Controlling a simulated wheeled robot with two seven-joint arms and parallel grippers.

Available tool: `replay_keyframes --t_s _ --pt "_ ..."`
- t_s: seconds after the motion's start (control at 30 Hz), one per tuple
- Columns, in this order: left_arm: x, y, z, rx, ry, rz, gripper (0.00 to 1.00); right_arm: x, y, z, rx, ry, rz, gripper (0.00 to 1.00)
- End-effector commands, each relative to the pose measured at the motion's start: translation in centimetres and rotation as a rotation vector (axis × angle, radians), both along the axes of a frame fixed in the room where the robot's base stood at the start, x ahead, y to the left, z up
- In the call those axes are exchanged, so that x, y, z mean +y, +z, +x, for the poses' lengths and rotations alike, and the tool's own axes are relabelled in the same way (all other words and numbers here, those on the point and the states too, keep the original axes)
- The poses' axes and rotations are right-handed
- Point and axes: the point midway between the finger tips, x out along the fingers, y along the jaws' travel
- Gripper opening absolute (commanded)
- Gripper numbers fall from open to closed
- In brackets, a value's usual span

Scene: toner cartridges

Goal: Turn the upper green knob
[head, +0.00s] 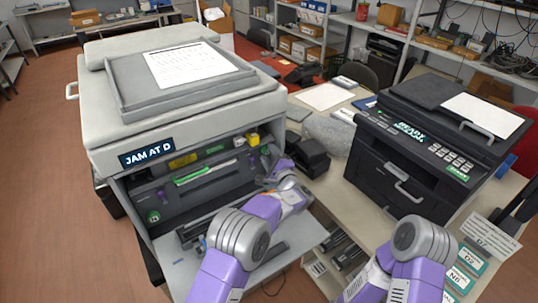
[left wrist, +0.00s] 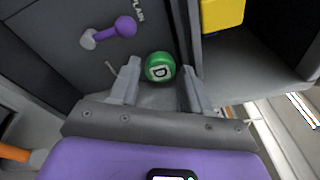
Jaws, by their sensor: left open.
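The upper green knob is round and marked "D" in the left wrist view (left wrist: 160,67). My left gripper (left wrist: 158,84) is open, with one finger on each side of the knob's lower part. I cannot tell whether the fingers touch it. In the head view my left gripper (head: 281,172) is at the right side of the copier's (head: 180,110) open front, and the upper knob is not clearly visible there. Another green knob (head: 153,216) is low at the left of the opening. My right arm shows at the lower right, but its gripper is out of view.
A purple lever (left wrist: 112,30) is left of the knob, and a yellow part (left wrist: 222,14) is above right. The copier's label (head: 147,153) reads "JAM AT D". A black printer (head: 430,145) stands on the table at the right. The copier's lowered front door (head: 285,238) lies below my left arm.

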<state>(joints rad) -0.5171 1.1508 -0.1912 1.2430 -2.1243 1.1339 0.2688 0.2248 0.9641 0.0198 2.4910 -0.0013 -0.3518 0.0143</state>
Motion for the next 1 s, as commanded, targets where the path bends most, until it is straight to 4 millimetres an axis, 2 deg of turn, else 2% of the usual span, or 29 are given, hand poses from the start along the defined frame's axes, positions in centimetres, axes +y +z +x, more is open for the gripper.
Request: replay_keyframes --t_s 0.37,0.63,0.77,1.0 --pt "0.32 -0.04 0.65 0.001 -0.001 0.001 0.48 0.0 -0.02 0.01 0.0 0.0 0.0 1.0" --pt "0.32 -0.03 0.64 0.0 -0.001 0.0 0.08 0.0 -0.02 0.01 0.0 0.0 0.0 1.0" --pt "0.28 0.03 0.62 0.013 0.0 0.019 0.07 0.0 0.01 0.01 0.0 0.0 0.0 1.0" --pt "0.27 0.21 0.64 0.118 -0.001 0.165 0.07 0.0 0.45 0.01 0.0 0.0 0.0 1.0"
